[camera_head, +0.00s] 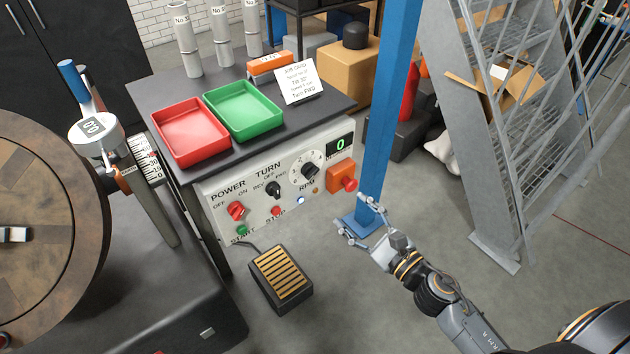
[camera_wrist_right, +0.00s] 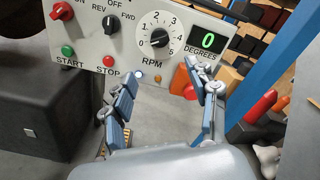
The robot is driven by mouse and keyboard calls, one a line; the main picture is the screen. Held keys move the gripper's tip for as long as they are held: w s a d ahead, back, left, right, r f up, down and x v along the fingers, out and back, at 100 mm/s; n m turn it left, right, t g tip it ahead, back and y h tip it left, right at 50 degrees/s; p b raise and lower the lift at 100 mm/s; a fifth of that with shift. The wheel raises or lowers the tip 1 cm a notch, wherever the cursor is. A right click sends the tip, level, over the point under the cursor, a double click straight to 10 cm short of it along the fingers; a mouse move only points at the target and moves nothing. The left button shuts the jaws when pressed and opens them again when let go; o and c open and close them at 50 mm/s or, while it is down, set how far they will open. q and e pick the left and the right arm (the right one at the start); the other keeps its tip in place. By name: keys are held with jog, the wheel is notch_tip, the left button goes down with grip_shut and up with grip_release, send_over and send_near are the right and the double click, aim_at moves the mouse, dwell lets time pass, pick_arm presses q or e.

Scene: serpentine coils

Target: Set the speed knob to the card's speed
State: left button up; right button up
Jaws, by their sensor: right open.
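The black speed knob (camera_head: 309,168) with a white dial marked RPM is on the light control panel (camera_head: 215,197). In the right wrist view the knob (camera_wrist_right: 159,38) shows a scale from 0 to 5, and its pointer mark is hard to read. The white card (camera_head: 297,82) stands on the bench top, its handwriting too small to read surely. My right gripper (camera_head: 357,219) is open and empty, in front of and below the panel, to the right of the knob. In the wrist view its fingers (camera_wrist_right: 165,97) are apart below the dial, touching nothing. My left gripper is not in view.
An orange box with a red button (camera_head: 343,180) and a green "0" display (camera_head: 340,145) sit right of the dial. A blue post (camera_head: 384,110) rises close to my right gripper. A foot pedal (camera_head: 280,278) lies on the floor. Red (camera_head: 190,156) and green trays (camera_head: 272,132) are on the bench.

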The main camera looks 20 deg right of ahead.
aim_at(314, 175)
jog(key=p+x, duration=0.3)
jog(key=x, duration=0.9)
jog(key=shift+w+a+r, duration=0.15)
jog(key=shift+w+a, duration=0.05)
jog(key=shift+w, duration=0.1)
jog(key=shift+w+a, duration=0.25)
jog(key=shift+w, duration=0.35)
jog(key=shift+c, duration=0.6)
jog(key=c, duration=1)
